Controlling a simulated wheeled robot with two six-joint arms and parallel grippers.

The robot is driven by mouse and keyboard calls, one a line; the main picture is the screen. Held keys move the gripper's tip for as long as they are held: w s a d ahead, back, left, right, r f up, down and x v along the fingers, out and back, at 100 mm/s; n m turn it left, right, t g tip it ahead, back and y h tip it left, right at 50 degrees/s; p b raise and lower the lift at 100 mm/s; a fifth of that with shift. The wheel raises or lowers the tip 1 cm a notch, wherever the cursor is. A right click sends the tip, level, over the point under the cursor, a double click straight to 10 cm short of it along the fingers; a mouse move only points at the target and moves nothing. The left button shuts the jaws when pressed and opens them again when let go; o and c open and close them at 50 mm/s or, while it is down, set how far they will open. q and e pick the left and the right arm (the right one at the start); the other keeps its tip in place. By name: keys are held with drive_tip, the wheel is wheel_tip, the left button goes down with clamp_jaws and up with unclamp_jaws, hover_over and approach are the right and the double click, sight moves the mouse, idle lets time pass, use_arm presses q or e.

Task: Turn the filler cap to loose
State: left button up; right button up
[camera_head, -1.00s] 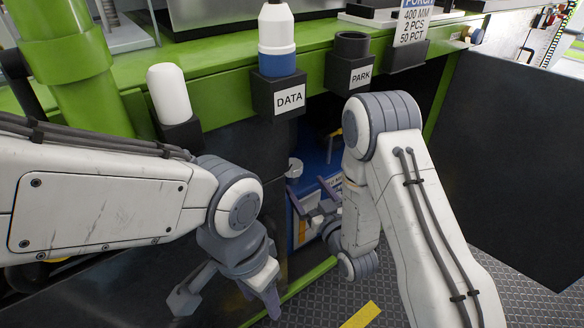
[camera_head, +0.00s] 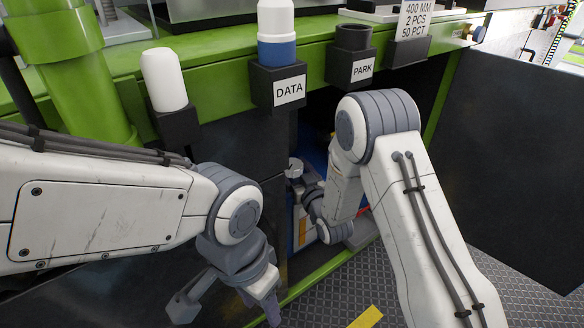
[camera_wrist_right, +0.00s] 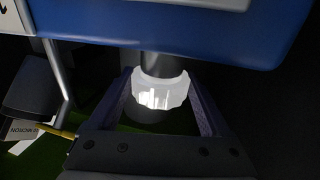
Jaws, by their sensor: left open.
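The filler cap (camera_wrist_right: 160,92) is a white, ribbed round cap on a dark neck under a blue body in the right wrist view. In the head view the cap (camera_head: 294,168) is small and grey, in the dark opening under the green bench. My right gripper (camera_wrist_right: 161,80) has one finger on each side of the cap. I cannot tell whether the fingers touch it. In the head view my right gripper (camera_head: 302,180) is partly hidden beside the cap. My left gripper (camera_head: 228,305) is open and empty at the lower left, away from the cap.
Holders on the green bench edge (camera_head: 215,80) carry a white-and-blue bottle (camera_head: 277,35) marked DATA and a white bottle (camera_head: 163,80); the PARK holder (camera_head: 351,65) shows a dark round top. A dark panel (camera_head: 510,150) stands at the right. The chequered floor (camera_head: 330,300) is open in front.

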drive_tip(key=c, duration=0.8)
drive_tip(key=shift+n+y, duration=0.3)
drive_tip(key=shift+y, duration=0.1)
drive_tip(key=n+g+y, duration=0.2)
drive_tip(key=y, duration=0.1)
drive_tip(key=shift+d+n+g+y, duration=0.15)
drive_tip(key=shift+n+g+y, duration=0.15)
drive_tip(key=shift+n+g, duration=0.1)
drive_tip(key=n+g+y+p, duration=0.1)
drive_tip(key=n+g+y, duration=0.2)
drive_tip(key=g, duration=0.1)
drive_tip(key=shift+n+g+y, duration=0.3)
drive_tip(key=shift+n+y, duration=0.1)
drive_tip(key=shift+n+g+y+p, duration=0.35)
drive_tip(key=shift+n+g+y, duration=0.15)
drive_tip(key=shift+n+g, duration=0.45)
drive_tip(key=shift+g, duration=0.45)
drive_tip(key=o, duration=1.3)
